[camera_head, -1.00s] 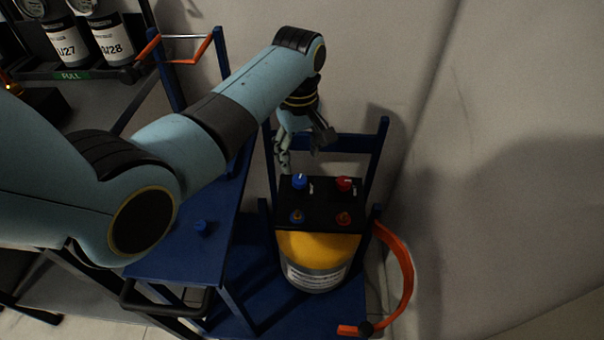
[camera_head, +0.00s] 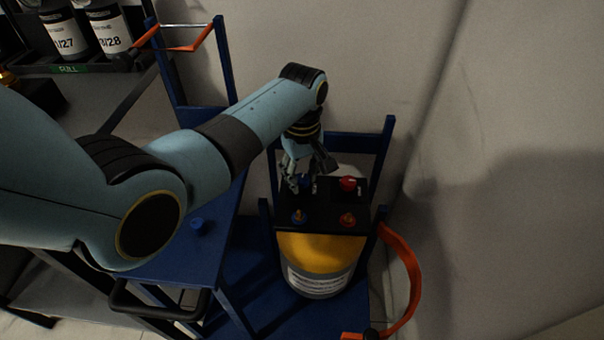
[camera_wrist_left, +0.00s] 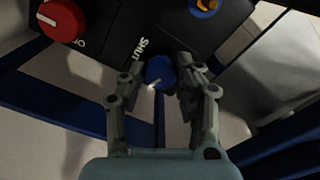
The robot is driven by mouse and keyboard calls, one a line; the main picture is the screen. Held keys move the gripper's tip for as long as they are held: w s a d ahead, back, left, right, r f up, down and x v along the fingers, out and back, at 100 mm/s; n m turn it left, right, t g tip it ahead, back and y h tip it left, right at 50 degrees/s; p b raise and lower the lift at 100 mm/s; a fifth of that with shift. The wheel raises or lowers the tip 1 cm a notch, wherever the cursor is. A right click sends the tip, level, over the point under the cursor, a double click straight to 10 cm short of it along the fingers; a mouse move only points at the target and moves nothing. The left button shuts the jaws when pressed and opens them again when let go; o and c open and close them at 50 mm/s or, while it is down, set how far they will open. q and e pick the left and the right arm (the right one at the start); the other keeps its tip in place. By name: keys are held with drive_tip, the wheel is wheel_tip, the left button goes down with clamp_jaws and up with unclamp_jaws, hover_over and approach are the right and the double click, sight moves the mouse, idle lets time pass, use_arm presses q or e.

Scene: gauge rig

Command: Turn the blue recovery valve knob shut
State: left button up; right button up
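The blue recovery valve knob (camera_wrist_left: 159,72) sits on the black manifold (camera_wrist_left: 135,28), beside the white word SHUT, with a white pointer mark on it. In the head view the knob (camera_head: 307,183) is partly hidden by my left gripper (camera_head: 304,182). In the left wrist view my left gripper (camera_wrist_left: 160,84) has its two fingers either side of the knob, with a small gap seen at the left finger; whether the right finger touches I cannot tell. My right gripper is in neither view.
A red knob (camera_head: 348,184) stands right of the blue one. Two brass fittings (camera_head: 299,216) (camera_head: 347,219) sit at the manifold's front. A yellow-topped cylinder (camera_head: 318,255) is below. An orange strap (camera_head: 408,270) curves at right. A loose-looking blue knob (camera_head: 197,224) sits on the blue shelf.

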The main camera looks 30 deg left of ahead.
use_arm(q)
clamp_jaws()
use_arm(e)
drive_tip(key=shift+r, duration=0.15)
use_arm(q)
drive_tip(key=m+p, duration=0.3)
drive_tip(key=shift+r, duration=0.25)
drive_tip(key=m+p, duration=0.1)
drive_tip(key=m, duration=0.1)
drive_tip(key=shift+m, duration=0.4)
drive_tip(key=m+p, duration=0.2)
drive_tip(key=m, duration=0.2)
drive_tip(key=shift+f+m, duration=0.15)
drive_tip(key=shift+m, duration=0.15)
drive_tip(key=m+p, duration=0.1)
drive_tip(key=m, duration=0.3)
drive_tip(key=shift+m, duration=0.3)
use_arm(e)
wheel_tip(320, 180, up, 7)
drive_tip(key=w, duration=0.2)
use_arm(q)
drive_tip(key=shift+f, duration=0.1)
